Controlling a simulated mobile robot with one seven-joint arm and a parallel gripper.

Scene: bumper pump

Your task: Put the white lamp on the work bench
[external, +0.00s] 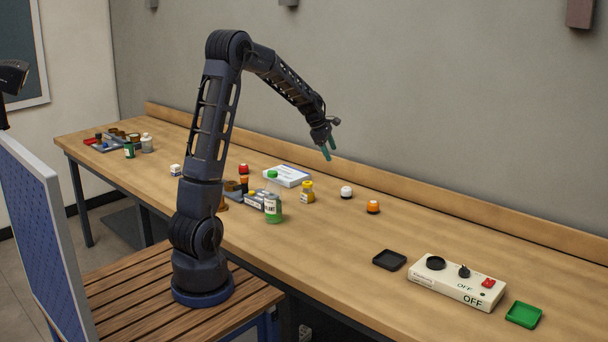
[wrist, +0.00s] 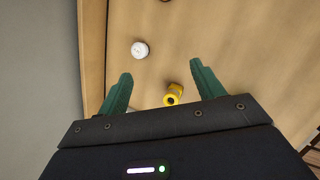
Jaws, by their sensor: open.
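The white lamp (external: 346,192), a small white dome on a dark base, stands on the work bench (external: 330,240), right of a yellow bottle. In the wrist view the white lamp (wrist: 140,49) lies beyond the fingertips, between their lines and nearer the left one. My gripper (external: 328,149) is open and empty, raised above the bench near its back edge. Its green fingers also show in the wrist view (wrist: 160,70), spread apart and apart from the lamp.
The yellow bottle (external: 307,192) also shows between my fingers in the wrist view (wrist: 174,95). An orange lamp (external: 373,207) stands right of the white one. A black tray (external: 389,260), a switch box (external: 457,281) and a green tray (external: 524,315) sit at right. Small bottles crowd the left.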

